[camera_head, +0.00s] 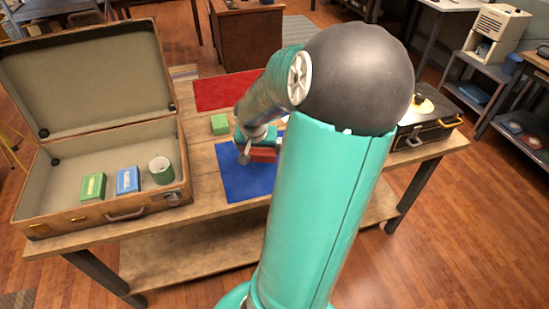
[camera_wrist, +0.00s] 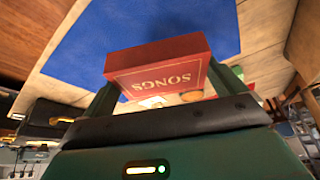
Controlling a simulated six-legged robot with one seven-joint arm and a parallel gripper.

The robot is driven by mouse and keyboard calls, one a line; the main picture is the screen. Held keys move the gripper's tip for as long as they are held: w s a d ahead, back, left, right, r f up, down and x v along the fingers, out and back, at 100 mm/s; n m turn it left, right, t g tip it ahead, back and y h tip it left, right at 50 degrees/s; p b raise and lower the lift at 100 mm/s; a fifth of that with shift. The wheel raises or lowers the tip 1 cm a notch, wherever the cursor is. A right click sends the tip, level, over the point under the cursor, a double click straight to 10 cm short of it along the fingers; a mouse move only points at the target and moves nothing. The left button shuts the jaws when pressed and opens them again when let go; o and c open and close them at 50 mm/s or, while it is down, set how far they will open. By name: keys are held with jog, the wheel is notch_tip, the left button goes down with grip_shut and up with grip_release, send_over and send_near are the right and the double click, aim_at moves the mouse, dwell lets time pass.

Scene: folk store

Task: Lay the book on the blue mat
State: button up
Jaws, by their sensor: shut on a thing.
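A red book (camera_wrist: 158,69) with "SONGS" on it is between the fingers of my gripper (camera_wrist: 165,95), which is shut on it. In the head view the book (camera_head: 263,155) shows as a red block at my gripper (camera_head: 246,150), over the blue mat (camera_head: 243,182). The mat lies flat on the wooden table, partly hidden by my arm. In the wrist view the blue mat (camera_wrist: 100,45) fills the area behind the book. I cannot tell whether the book touches the mat.
An open suitcase (camera_head: 60,215) at the left holds a green box (camera_head: 92,187), a blue box (camera_head: 127,180) and a green-and-white roll (camera_head: 160,170). A green block (camera_head: 219,124) and a red mat (camera_head: 225,92) lie behind the blue mat. A dark case (camera_head: 425,132) stands at the right.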

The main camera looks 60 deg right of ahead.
send_over(276, 166)
jog(key=f, duration=0.6)
jog(key=shift+a+f, duration=0.2)
jog(key=shift+a, duration=0.05)
jog(key=shift+s+d+f, duration=0.1)
jog(key=shift+d+f, duration=0.05)
jog(key=shift+f, duration=1.55)
jog(key=shift+f, duration=0.1)
jog(key=o, duration=0.6)
jog(key=shift+f, duration=0.1)
jog(key=shift+o, duration=0.4)
jog(key=shift+r, duration=0.5)
jog(key=v, duration=1.1)
jog(key=shift+a+r, duration=0.15)
jog(key=shift+a, duration=0.15)
